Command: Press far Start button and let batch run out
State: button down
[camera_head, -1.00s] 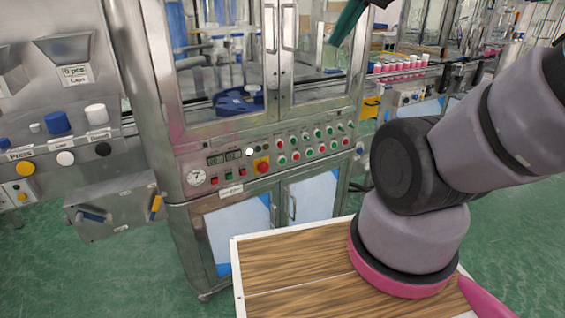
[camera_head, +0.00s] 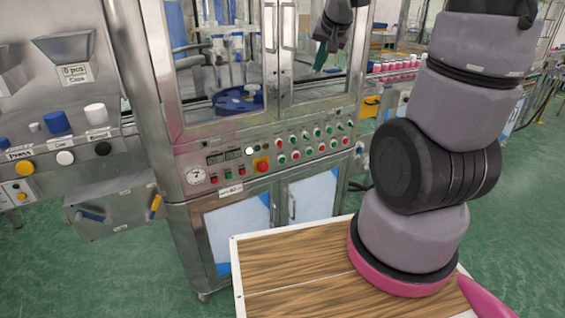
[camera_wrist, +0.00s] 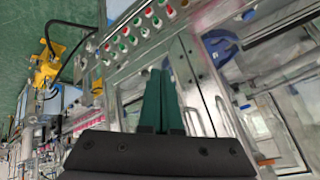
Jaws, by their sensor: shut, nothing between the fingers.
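The green buttons (camera_head: 317,132) and red buttons (camera_head: 321,148) run toward the right end; labels are too small to read, so I cannot tell which is the far Start button. My gripper (camera_head: 319,66) has dark green fingers, shut and empty, in front of the glass doors above the panel, apart from the buttons. In the wrist view the fingers (camera_wrist: 161,75) lie together, with the button rows (camera_wrist: 140,27) beyond them.
Inside the glass is a blue turntable (camera_head: 238,100). A conveyor with pink-and-white cans (camera_head: 397,65) runs at right. A wooden-topped platform (camera_head: 300,265) is in front. At left are a station with coloured caps (camera_head: 57,122) and a box with levers (camera_head: 115,205).

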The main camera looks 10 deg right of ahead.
jog(key=d+x, duration=0.1)
jog(key=x, duration=1.2)
jog(key=t+y, duration=0.1)
send_near(282, 160)
jog(key=s+d+f, duration=0.3)
jog(key=s+f, duration=0.2)
jog(key=f, duration=0.1)
jog(key=shift+s+f, duration=0.3)
jog(key=shift+s, duration=0.05)
jog(key=shift+w, duration=0.1)
jog(key=w+a, duration=0.2)
jog(key=w, duration=0.6)
jog(key=shift+w+a, duration=0.15)
jog(key=shift+w, duration=0.15)
jog(key=shift+w+a, duration=0.15)
jog(key=shift+w, duration=0.1)
